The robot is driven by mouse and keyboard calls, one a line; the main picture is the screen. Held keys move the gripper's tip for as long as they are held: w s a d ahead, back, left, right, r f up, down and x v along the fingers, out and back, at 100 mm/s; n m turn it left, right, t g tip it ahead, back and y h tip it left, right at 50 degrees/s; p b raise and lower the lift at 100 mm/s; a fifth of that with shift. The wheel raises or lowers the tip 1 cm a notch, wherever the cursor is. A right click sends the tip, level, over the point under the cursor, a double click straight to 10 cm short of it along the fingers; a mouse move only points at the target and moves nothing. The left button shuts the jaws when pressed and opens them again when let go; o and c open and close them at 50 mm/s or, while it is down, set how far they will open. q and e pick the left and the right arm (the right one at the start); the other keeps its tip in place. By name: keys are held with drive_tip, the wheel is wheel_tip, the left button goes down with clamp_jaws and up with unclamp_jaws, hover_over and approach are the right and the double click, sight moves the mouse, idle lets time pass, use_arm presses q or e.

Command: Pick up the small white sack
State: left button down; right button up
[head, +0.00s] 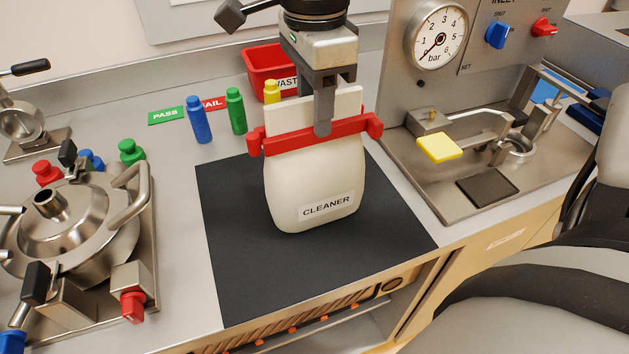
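The white sack (305,188) with a CLEANER label stands upright over the black mat (235,270); I cannot tell if its base touches the mat. A red clip bar (290,143) crosses its neck below a flat white top flap. My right gripper (324,120) points down at the top of the sack. One finger lies in front of the flap and the red bar; the other is mostly hidden behind the flap. Whether the fingers press on the sack or stand apart around it is unclear. My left gripper is not in view.
A steel vessel (70,235) with knobs stands at the left. Blue (198,120), green (236,110) and yellow bottles and a red waste bin (262,72) are behind the sack. A gauge panel (470,50) and steel fixture with a yellow pad (438,147) are at the right.

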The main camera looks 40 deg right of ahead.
clamp_jaws()
drive_tip(key=shift+r, duration=0.2)
idle(0.3)
